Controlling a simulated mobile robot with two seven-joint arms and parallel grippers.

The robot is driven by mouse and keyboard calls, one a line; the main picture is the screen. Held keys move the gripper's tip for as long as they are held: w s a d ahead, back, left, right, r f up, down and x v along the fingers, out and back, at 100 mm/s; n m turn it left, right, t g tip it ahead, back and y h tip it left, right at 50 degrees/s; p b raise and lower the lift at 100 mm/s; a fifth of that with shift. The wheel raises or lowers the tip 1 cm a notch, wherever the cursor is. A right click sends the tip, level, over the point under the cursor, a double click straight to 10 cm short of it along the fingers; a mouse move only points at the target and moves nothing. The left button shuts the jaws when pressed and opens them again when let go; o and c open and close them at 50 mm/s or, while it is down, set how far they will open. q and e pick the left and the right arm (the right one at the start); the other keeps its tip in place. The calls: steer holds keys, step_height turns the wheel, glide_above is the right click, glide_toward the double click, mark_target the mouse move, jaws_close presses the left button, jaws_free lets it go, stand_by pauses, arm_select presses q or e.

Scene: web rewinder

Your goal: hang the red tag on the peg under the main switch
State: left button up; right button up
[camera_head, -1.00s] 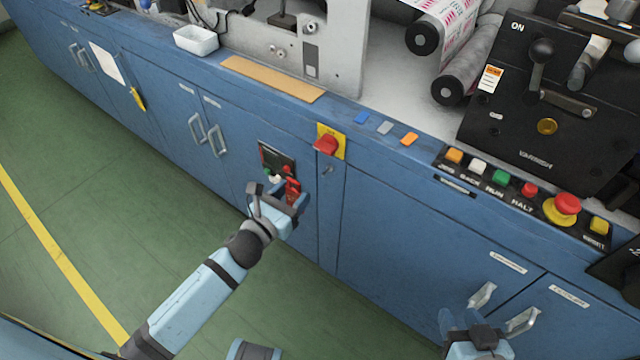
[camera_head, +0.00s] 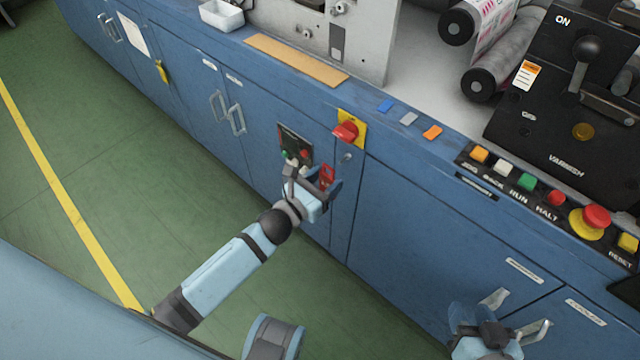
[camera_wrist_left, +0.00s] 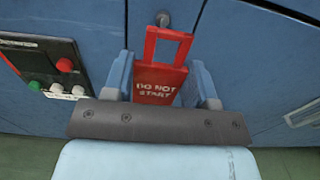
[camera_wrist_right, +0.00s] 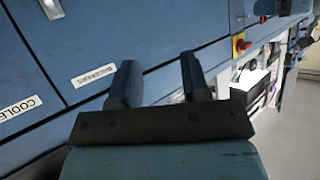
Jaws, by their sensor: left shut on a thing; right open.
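The red tag (camera_wrist_left: 160,88) reads "DO NOT START" and has a square loop at its top. My left gripper (camera_wrist_left: 163,82) is shut on the tag, which stands upright between its fingers; the tag also shows in the head view (camera_head: 327,173). The peg (camera_wrist_left: 163,19) is a small grey knob on the blue cabinet, just above the loop in the left wrist view. Whether they touch cannot be told. The red main switch (camera_head: 346,131) on its yellow plate is above the peg (camera_head: 346,157). My right gripper (camera_wrist_right: 160,80) is open and empty in front of the cabinet doors at right.
A dark panel with buttons (camera_head: 294,144) is on the cabinet left of the main switch. Door handles (camera_head: 228,115) stick out further left. A row of push buttons (camera_head: 527,181) lines the ledge at right. The green floor at left is clear.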

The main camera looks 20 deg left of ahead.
mark_target(348, 163)
arm_select(q)
steer(key=shift+x, duration=0.85)
steer(key=x, duration=0.1)
steer(key=b+x, duration=0.1)
steer(key=x, duration=0.1)
steer(key=shift+w+f, duration=0.15)
steer(key=shift+f, duration=0.2)
steer(key=shift+w+d+b, duration=0.1)
steer(key=shift+w+b, duration=0.05)
steer(key=shift+b, duration=0.15)
steer(key=shift+w+d+f, duration=0.1)
steer(key=shift+w+f, duration=0.1)
steer(key=shift+f, duration=0.1)
arm_select(e)
steer(key=r, duration=0.1)
steer(key=w+a+r+t+y, duration=0.1)
steer(key=r, duration=0.1)
steer(key=w+r+t, duration=0.1)
steer(key=shift+a+r, duration=0.15)
steer(key=shift+a, duration=0.25)
steer(key=shift+s+f, duration=0.15)
steer(key=shift+f, duration=0.15)
